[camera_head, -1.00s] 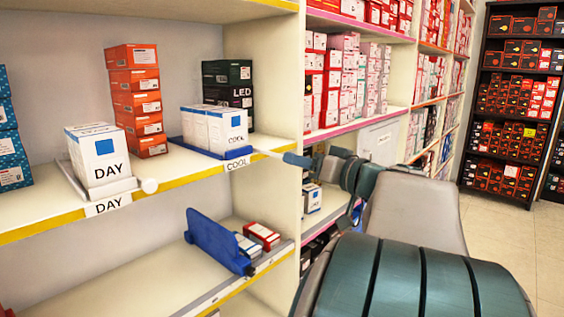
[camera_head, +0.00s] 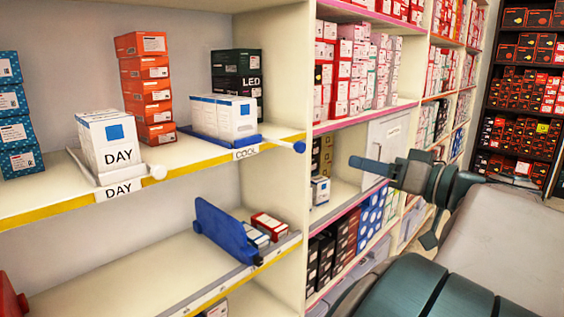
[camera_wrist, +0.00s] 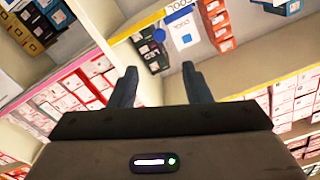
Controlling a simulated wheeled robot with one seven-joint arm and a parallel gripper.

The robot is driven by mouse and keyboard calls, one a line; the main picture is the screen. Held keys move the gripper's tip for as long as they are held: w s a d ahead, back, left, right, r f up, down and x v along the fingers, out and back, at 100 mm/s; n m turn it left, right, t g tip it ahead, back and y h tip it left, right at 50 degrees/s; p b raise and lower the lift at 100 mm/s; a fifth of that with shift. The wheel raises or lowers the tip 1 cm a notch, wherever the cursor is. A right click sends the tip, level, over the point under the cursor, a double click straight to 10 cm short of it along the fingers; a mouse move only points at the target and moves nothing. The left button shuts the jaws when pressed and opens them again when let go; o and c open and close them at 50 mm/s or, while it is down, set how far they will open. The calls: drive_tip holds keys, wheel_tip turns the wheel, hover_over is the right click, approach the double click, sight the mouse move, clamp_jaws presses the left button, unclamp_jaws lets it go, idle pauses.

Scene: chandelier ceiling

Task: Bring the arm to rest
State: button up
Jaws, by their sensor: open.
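My gripper (camera_wrist: 160,88) shows in the wrist view with two dark blue fingers spread apart and nothing between them. In the head view my arm is at the right, and the gripper end (camera_head: 372,166) points left, in front of the pink-edged shelves and clear of the near shelf. The wrist picture is tilted, with shelves and boxes beyond the fingers.
On the near upper shelf stand white DAY boxes (camera_head: 108,143) in a white tray and white COOL boxes (camera_head: 223,117) in a blue tray (camera_head: 270,143). A blue divider (camera_head: 224,230) stands on the lower shelf. A dark shelf (camera_head: 490,88) stands at the far right.

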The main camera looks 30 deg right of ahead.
drive_tip(key=w+a+f+g+y+p, duration=0.1)
drive_tip(key=w+a+f+g+p, duration=0.25)
drive_tip(key=a, duration=0.25)
drive_tip(key=w+a+f+g+y+p, duration=0.2)
drive_tip(key=a+g, duration=0.2)
drive_tip(key=a, duration=0.3)
drive_tip(key=s+a+f+g+h+p, duration=0.3)
drive_tip(key=a+f+p, duration=0.1)
drive_tip(key=a, duration=0.2)
drive_tip(key=s+a+f+n+g+h+p, duration=0.1)
drive_tip(key=s+a+f+g+h+p, duration=0.2)
drive_tip(key=a, duration=0.4)
drive_tip(key=f+g+h+p, duration=0.1)
drive_tip(key=p, duration=0.1)
drive_tip(key=shift+s+a+f+h+p, duration=0.2)
drive_tip(key=shift+s+a+h+p, duration=0.05)
drive_tip(key=shift+s+h+p, duration=0.1)
drive_tip(key=shift+c, duration=0.3)
